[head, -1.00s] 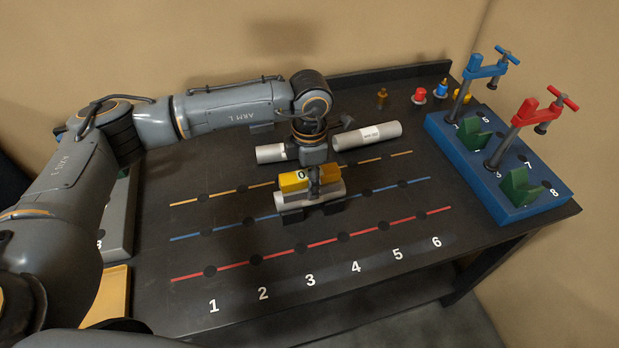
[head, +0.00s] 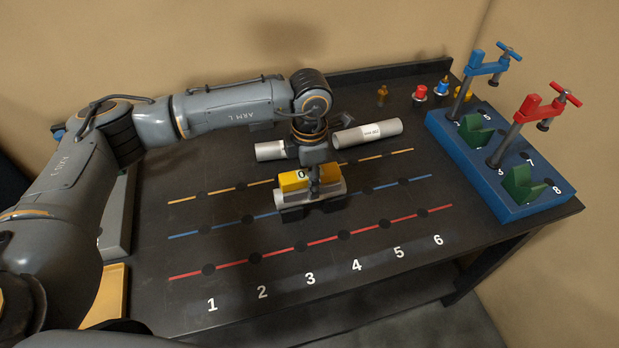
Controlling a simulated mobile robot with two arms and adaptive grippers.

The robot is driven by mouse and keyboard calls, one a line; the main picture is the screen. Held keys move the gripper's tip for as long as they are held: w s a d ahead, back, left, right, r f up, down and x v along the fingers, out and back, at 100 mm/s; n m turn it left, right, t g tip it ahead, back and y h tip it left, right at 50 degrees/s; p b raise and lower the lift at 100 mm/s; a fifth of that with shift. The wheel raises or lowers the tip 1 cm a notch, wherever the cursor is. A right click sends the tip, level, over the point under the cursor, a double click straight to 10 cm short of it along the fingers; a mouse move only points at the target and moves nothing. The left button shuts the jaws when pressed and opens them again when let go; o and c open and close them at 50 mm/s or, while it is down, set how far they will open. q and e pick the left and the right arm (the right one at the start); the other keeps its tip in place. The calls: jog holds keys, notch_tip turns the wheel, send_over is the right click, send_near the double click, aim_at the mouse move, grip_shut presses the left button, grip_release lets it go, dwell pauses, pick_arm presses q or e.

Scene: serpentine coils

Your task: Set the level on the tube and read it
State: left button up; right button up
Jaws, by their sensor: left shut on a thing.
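The yellow level (head: 291,182) sits over a pale grey tube (head: 290,200) lying near the middle of the table, on the blue line. The level looks to rest along the top of the tube, but its underside is partly hidden. My left gripper (head: 314,186) comes down from above and is shut on the level. My right gripper is not in view.
Two more pale tubes, one at the left (head: 270,151) and one at the right (head: 367,134), lie behind. A blue block (head: 520,205) with a blue clamp (head: 488,68), a red clamp (head: 535,108) and green V-blocks stands at right. The numbered front of the table is clear.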

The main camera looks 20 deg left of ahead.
pick_arm(q)
jog(key=o, duration=1.3)
jog(key=shift+o, duration=0.2)
